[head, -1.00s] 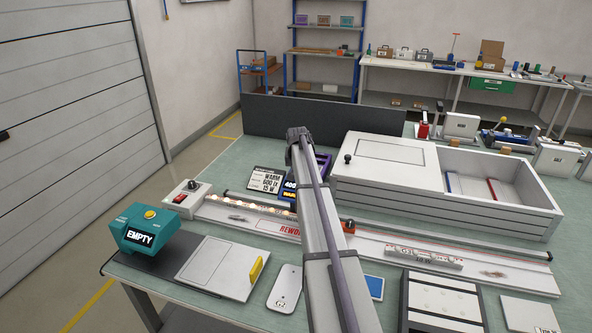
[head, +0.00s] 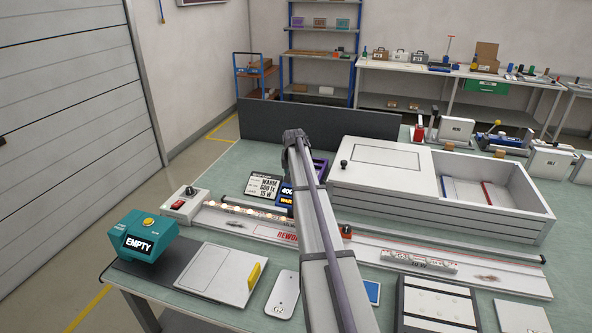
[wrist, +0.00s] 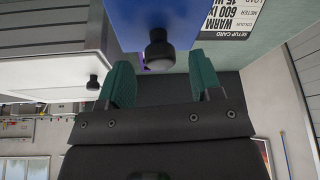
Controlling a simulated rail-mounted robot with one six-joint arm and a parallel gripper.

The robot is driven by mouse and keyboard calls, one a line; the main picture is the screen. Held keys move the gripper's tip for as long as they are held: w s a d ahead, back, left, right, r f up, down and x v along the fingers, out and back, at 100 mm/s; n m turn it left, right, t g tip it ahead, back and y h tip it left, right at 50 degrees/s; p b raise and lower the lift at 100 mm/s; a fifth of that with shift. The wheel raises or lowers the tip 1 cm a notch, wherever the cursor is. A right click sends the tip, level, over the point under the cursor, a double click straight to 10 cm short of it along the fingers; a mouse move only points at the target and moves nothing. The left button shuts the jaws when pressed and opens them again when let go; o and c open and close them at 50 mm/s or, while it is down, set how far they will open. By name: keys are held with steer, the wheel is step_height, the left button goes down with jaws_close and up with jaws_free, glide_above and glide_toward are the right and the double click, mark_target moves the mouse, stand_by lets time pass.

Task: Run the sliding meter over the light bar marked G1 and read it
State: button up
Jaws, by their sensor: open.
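A long white rail bench (head: 360,239) lies across the table. A light bar with glowing warm lamps (head: 238,210) is at its left end; I cannot read a mark on it. A second, unlit bar (head: 418,259) with small lettering lies at the right; I cannot read it for certain. The meter (head: 286,195), with a blue display, stands by the rail, partly hidden by my arm. In the wrist view, my gripper (wrist: 158,65) is open, its teal fingers on either side of a dark knob (wrist: 157,52) below a blue face. I cannot tell whether they touch it.
A teal box reading EMPTY (head: 139,241) and a red-switch box (head: 186,203) stand at left. A setup card (head: 263,184) lies behind the rail. A large white crate (head: 440,195) stands behind the rail at right. A G2 plate (head: 283,295) and a dark tray (head: 400,310) lie in front.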

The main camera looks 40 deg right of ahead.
steer(key=p+v, duration=0.5)
steer(key=v, duration=0.3)
steer(key=shift+p, duration=0.35)
steer(key=s+a+f+n+g+y+b, duration=0.1)
steer(key=s+a+f+b, duration=0.3)
steer(key=s+a, duration=0.6)
steer(key=s+a+f+n+g+y+b, duration=0.1)
steer(key=s+a+f+n+b, duration=0.3)
steer(key=s+a, duration=0.6)
steer(key=s+a+f+n+g+b, duration=0.1)
steer(key=s+a+f+n+b, duration=0.2)
steer(key=s+a, duration=0.7)
steer(key=a+f+b, duration=0.1)
steer(key=a+f, duration=0.1)
steer(key=a, duration=0.9)
steer(key=shift+f+y, duration=0.15)
steer(key=shift+y, duration=0.25)
